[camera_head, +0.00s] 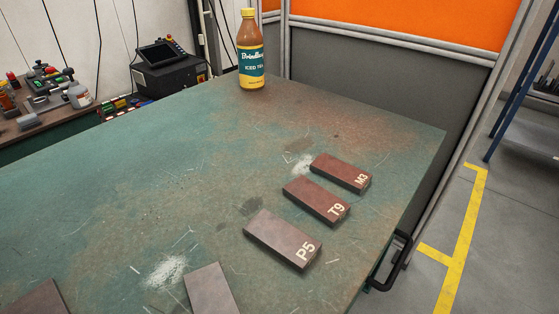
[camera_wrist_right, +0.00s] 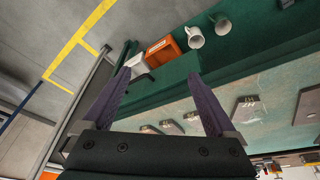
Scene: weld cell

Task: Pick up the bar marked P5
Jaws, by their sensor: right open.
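The bar marked P5 (camera_head: 276,239) is a flat brown bar lying on the worn green table (camera_head: 120,190), nearest of three labelled bars. The bar marked T9 (camera_head: 312,199) and the bar marked M3 (camera_head: 337,171) lie behind it, towards the right edge. My right gripper (camera_wrist_right: 158,73) is open and empty in the right wrist view, apart from the bars. Several bars show small and tilted beyond its fingers there; I cannot tell which is P5. My left gripper is in neither view.
An iced tea bottle (camera_head: 250,52) stands at the table's far edge. Two unlabelled bars lie near the front: one (camera_head: 212,290) left of P5, one (camera_head: 40,299) at bottom left. A black handle (camera_head: 398,262) sticks out at the right edge. The wrist view shows an orange box (camera_wrist_right: 162,51) and white mugs (camera_wrist_right: 195,38).

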